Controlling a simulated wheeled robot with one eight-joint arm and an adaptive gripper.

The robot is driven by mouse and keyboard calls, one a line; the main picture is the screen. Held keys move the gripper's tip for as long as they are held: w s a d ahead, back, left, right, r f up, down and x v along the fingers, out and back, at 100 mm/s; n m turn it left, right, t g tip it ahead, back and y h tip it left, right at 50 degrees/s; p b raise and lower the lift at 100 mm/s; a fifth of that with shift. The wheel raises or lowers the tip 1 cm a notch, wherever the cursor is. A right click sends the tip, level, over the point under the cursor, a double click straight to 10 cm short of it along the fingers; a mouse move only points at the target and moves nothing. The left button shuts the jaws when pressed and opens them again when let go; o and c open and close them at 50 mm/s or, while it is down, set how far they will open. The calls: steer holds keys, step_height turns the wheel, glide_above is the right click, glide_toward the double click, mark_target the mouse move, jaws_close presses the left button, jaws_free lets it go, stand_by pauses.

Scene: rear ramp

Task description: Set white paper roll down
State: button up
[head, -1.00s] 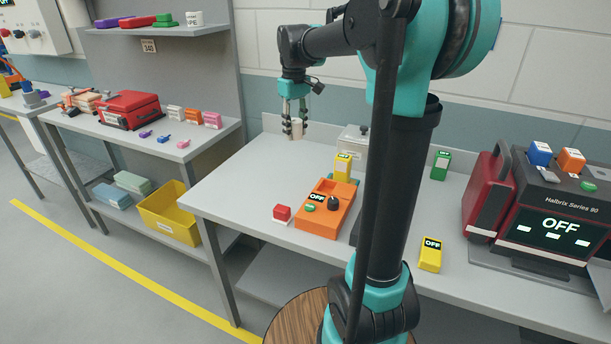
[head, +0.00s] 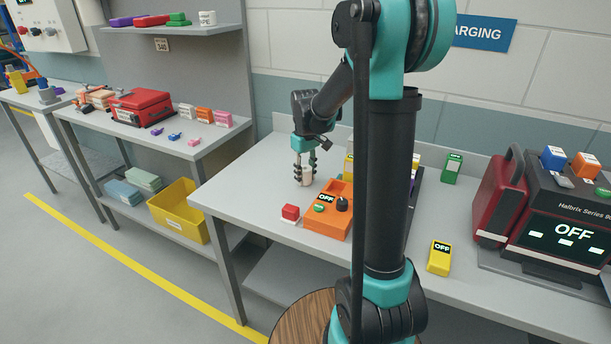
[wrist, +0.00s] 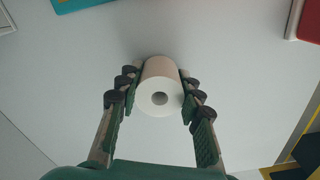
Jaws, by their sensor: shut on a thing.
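The white paper roll (wrist: 160,88) is between the two fingers of my gripper (wrist: 160,92) in the wrist view, with its hollow end facing the camera. In the head view my gripper (head: 305,172) points down over the left part of the grey workbench (head: 248,178), shut on the roll (head: 307,175). The roll is upright and low, at or just above the bench top. I cannot tell whether its base touches the surface.
An orange device (head: 328,217) with a black knob and a red-topped block (head: 290,212) stand close in front of the roll. A yellow OFF device (head: 439,257) and a dark red machine (head: 500,200) are further right. Bench to the left of the roll is clear.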

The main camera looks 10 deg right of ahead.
steer(key=shift+f, duration=0.2)
steer(key=o, duration=1.2)
steer(key=shift+c, duration=0.2)
step_height(320, 180, up, 12)
steer(key=shift+r, duration=0.1)
